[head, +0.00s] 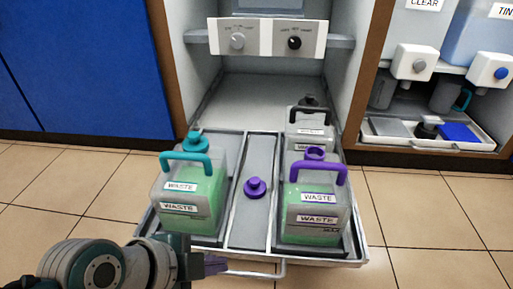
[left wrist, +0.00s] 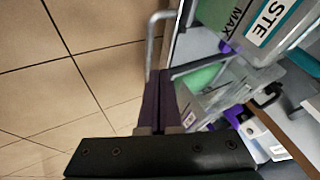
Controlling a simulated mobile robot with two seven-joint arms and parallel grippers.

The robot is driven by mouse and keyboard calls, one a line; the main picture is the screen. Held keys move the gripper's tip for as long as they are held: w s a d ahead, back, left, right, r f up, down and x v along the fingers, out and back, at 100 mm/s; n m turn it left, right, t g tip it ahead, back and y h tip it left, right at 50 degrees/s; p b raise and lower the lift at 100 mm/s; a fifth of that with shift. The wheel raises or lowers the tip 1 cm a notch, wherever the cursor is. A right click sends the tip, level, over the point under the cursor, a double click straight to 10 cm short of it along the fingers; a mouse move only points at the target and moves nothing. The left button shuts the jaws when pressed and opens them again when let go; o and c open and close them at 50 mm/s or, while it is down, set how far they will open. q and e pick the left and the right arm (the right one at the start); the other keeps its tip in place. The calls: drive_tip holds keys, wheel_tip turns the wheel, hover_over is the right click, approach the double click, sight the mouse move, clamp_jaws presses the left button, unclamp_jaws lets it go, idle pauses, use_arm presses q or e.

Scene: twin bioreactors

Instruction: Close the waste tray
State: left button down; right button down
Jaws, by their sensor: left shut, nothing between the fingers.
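The waste tray (head: 253,222) is pulled out of the cabinet, low over the floor. A teal-handled waste bottle (head: 190,195) stands in its left compartment. A purple-handled waste bottle (head: 316,205) and a dark-handled one (head: 309,127) stand in its right compartment. A bar handle (head: 283,268) runs along the tray front. My left gripper (head: 218,264) is shut and empty at the left part of the handle. In the left wrist view, its closed fingers (left wrist: 161,80) are close to the handle (left wrist: 151,40); I cannot tell whether they touch. My right gripper is not in view.
A loose purple cap (head: 255,188) lies in the tray's middle compartment. The cabinet bay (head: 262,100) behind the tray is empty. A panel with two knobs (head: 267,38) is above it. A small tray (head: 475,143) is at right. Tiled floor (head: 425,220) is clear on both sides.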

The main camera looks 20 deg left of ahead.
use_arm(q)
drive_tip(key=b+x, duration=0.4)
drive_tip(key=x, duration=0.2)
drive_tip(key=shift+a+f, duration=0.1)
drive_tip(key=shift+f, duration=0.05)
drive_tip(key=shift+w+d+f+b, duration=0.2)
drive_tip(key=shift+w+f+b, duration=0.1)
drive_tip(key=shift+b, duration=0.3)
drive_tip(key=shift+r, duration=0.1)
